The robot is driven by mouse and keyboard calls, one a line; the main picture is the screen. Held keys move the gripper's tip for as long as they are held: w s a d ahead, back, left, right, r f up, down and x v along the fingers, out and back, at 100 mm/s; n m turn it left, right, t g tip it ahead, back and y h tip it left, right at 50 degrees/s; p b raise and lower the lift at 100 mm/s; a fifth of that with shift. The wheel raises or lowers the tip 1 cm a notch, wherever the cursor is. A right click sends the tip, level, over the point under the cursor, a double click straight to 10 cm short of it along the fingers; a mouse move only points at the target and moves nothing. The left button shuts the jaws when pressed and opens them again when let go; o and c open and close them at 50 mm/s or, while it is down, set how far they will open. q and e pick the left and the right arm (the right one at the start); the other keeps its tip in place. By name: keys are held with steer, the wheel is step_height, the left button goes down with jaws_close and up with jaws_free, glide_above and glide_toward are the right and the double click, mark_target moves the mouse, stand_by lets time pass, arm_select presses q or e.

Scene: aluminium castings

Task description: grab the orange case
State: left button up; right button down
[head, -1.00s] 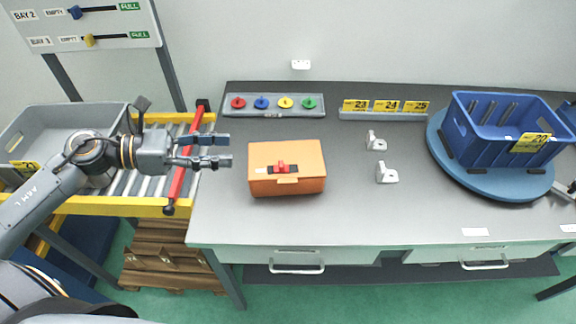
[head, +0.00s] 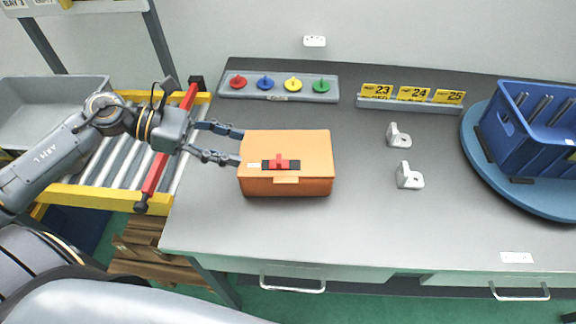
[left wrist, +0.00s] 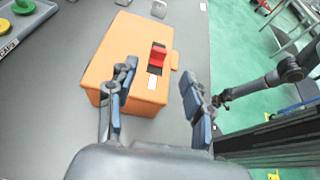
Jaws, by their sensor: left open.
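The orange case (head: 287,148) lies closed on the grey bench, with a red and black latch (head: 281,163) and a small front handle. My left gripper (head: 240,147) is at its left end, fingers apart and pointing right, with nothing between them. The fingertips reach the case's left edge in the head view; contact cannot be told. In the left wrist view, one finger overlaps the orange case (left wrist: 135,45) and the other shows over bare bench beside it. A dark arm, apparently my right one, shows at the right there; its jaws (left wrist: 222,99) are too small to read.
A tray of coloured knobs (head: 280,97) lies behind the case. White brackets (head: 408,178) stand to its right, then a blue crate (head: 530,140) on a round blue turntable. A roller conveyor (head: 120,165) with a red bar is at left. Bench in front of the case is clear.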

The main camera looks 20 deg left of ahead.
mark_target(289, 165)
arm_select(q)
steer(key=p+x, duration=0.1)
steer(key=x, duration=0.6)
steer(key=shift+d+r, duration=0.15)
steer(key=shift+d, duration=0.15)
steer(key=shift+w+d+p, duration=0.15)
steer(key=shift+d+p, duration=0.35)
steer(key=shift+p, duration=0.15)
steer(key=p+x, duration=0.1)
steer(key=x, duration=0.2)
steer(key=shift+w+d+p, duration=0.25)
steer(key=shift+w+p, duration=0.05)
steer(key=shift+p, duration=0.1)
steer(key=shift+w+d+f, duration=0.1)
steer(key=shift+d+f, duration=0.2)
steer(key=shift+f, duration=0.05)
steer(key=shift+c, duration=0.2)
jaws_close()
